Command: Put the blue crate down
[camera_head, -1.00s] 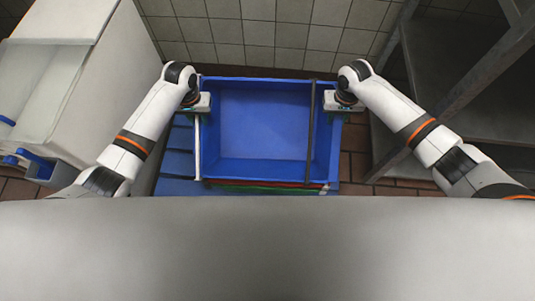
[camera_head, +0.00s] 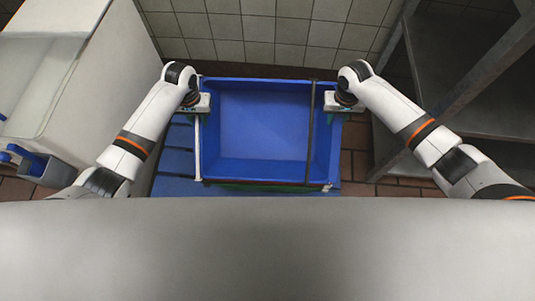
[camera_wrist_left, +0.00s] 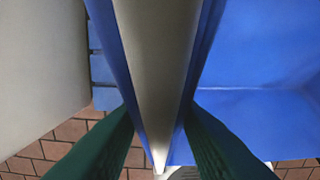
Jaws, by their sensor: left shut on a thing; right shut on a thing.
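The blue crate (camera_head: 265,169) is held level in front of me, open side up and empty inside. It has a pale bar along its left side and a dark bar along its right side. My left gripper (camera_head: 198,104) is shut on the left rim. In the left wrist view its green fingers (camera_wrist_left: 160,120) lie on both sides of the pale bar and blue rim. My right gripper (camera_head: 340,103) is shut on the right rim; its fingertips are mostly hidden. Green and red edges show just under the crate's front; whether the crate touches them I cannot tell.
A blue slatted platform (camera_head: 174,162) lies on the brick-red tiled floor under the crate. A tiled wall (camera_head: 260,30) stands behind. A white counter (camera_head: 95,100) is close on the left, and a metal shelf rack (camera_head: 460,95) is on the right.

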